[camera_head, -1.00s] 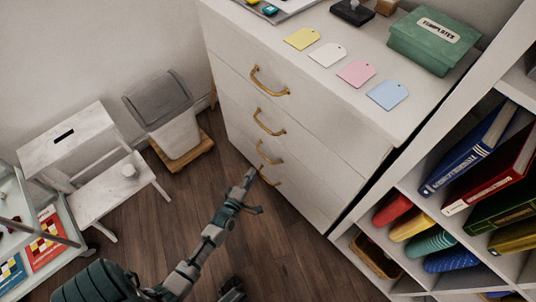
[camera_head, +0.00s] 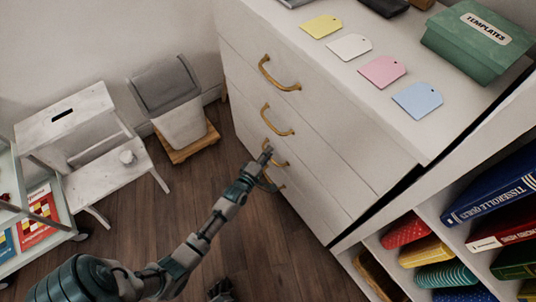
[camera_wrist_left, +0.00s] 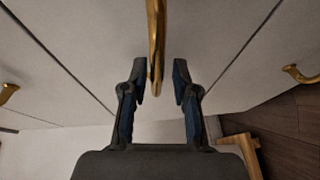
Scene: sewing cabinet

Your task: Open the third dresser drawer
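The white dresser (camera_head: 330,150) has a column of brass drawer handles on its front. The third handle from the top (camera_head: 270,148) is partly hidden by my left gripper (camera_head: 271,170), which is at the dresser front by the third and fourth handles. In the left wrist view my left gripper (camera_wrist_left: 160,78) is open, with a brass handle (camera_wrist_left: 156,45) between its two fingers. I cannot tell whether the fingers touch it. The drawers look shut.
A grey-lidded bin (camera_head: 172,100) on a wooden base and a white step stool (camera_head: 85,140) stand left of the dresser. A shelf with books (camera_head: 495,190) is at the right. Coloured tags and a green templates box (camera_head: 478,40) lie on top.

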